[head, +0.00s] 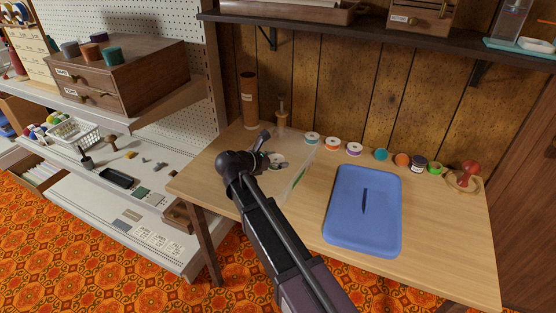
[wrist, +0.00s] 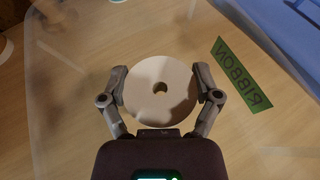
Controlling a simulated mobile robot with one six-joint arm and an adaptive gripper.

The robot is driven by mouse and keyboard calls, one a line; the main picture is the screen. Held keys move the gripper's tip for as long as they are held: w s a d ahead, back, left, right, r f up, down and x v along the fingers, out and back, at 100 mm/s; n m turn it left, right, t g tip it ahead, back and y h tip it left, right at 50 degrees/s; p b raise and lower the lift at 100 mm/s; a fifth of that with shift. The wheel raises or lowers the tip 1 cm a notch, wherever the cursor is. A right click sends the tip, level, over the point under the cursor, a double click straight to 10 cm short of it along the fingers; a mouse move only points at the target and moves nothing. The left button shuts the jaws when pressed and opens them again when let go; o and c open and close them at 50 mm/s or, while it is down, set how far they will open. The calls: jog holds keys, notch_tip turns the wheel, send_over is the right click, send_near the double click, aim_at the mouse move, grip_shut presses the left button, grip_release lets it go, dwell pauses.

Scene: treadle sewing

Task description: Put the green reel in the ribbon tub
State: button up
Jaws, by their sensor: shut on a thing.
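My gripper (wrist: 161,90) is shut on a reel (wrist: 150,106) with a pale round flange and a centre hole, one finger on each side. The flange faces the wrist camera and hides the winding, so its colour cannot be told. The clear ribbon tub (head: 312,158) stands on the left of the table, with a green label that reads RIBBON in the wrist view (wrist: 241,76). The held reel (head: 277,160) appears over or within the tub's outline; its height against the rim is unclear. In the head view my arm partly covers the tub.
A blue tray (head: 345,222) with a dark slot lies right of the tub. Several reels stand along the back, including a green one (head: 435,169) beside a red-knobbed stand (head: 468,175). A brown tube (head: 249,100) stands at the back left. Bare table lies at the right front.

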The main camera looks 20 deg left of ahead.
jog(key=shift+f, duration=0.25)
jog(key=o, duration=0.6)
jog(key=shift+o, duration=0.2)
jog(key=shift+r, duration=0.2)
jog(key=shift+r+p, duration=0.65)
jog(key=shift+p, duration=0.05)
jog(key=p+v, duration=0.4)
jog(key=v, duration=0.7)
jog(key=shift+s+a, duration=0.25)
jog(key=shift+s, duration=0.1)
